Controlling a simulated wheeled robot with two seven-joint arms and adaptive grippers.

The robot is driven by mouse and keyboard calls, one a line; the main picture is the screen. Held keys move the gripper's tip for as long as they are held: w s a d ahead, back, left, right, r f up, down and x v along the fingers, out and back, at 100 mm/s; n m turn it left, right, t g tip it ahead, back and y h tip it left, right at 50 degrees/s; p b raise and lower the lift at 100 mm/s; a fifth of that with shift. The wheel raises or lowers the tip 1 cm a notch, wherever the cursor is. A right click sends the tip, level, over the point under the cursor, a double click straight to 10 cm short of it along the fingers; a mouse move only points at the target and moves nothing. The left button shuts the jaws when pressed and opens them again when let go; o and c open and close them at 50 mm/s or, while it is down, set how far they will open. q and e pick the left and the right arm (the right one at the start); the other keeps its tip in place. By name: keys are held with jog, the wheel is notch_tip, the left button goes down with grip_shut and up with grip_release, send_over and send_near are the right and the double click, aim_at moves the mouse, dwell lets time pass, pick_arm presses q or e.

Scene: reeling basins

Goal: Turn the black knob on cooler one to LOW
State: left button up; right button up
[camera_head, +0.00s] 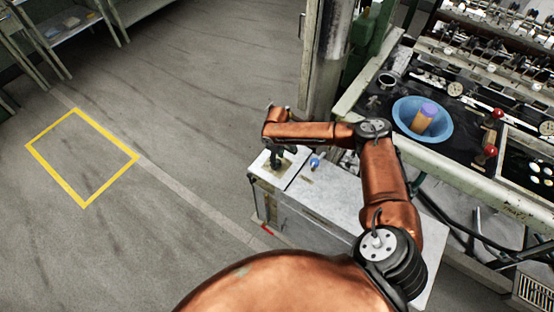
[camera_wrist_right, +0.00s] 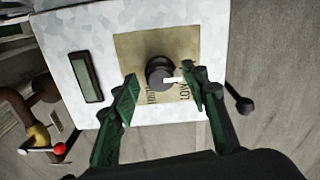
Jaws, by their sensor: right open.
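The black knob (camera_wrist_right: 158,70) sits on a tan label plate (camera_wrist_right: 128,46) on a pale metal panel, in the right wrist view. Its white mark points to the right in that view. Printed words show below it; one at lower right looks like LOW, another at lower left is partly hidden. My right gripper (camera_wrist_right: 160,78) is open, with one green-padded finger on each side of the knob; contact cannot be told. In the head view my right gripper (camera_head: 276,160) is over the left end of the pale cooler cabinet (camera_head: 325,195), and the knob is hidden. My left gripper is not in view.
A small display (camera_wrist_right: 86,76) is on the panel beside the label plate. A blue knob-like part (camera_head: 315,164) is on the cabinet top. A bench with a blue basin (camera_head: 443,127) stands at right. Open floor with a yellow outline (camera_head: 110,140) lies left.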

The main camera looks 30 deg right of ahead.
grip_shut()
jog(key=shift+r+m+p, duration=0.2)
jog(key=shift+m+p, duration=0.3)
jog(key=shift+p, duration=0.35)
jog(key=m+p, duration=0.3)
jog(key=p, duration=0.1)
jog(key=shift+m+p, duration=0.4)
pick_arm(q)
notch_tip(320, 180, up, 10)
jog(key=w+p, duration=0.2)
jog(key=p, duration=0.1)
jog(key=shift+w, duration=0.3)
pick_arm(e)
jog(key=shift+f+m, duration=0.15)
jog(key=shift+m, duration=1.85)
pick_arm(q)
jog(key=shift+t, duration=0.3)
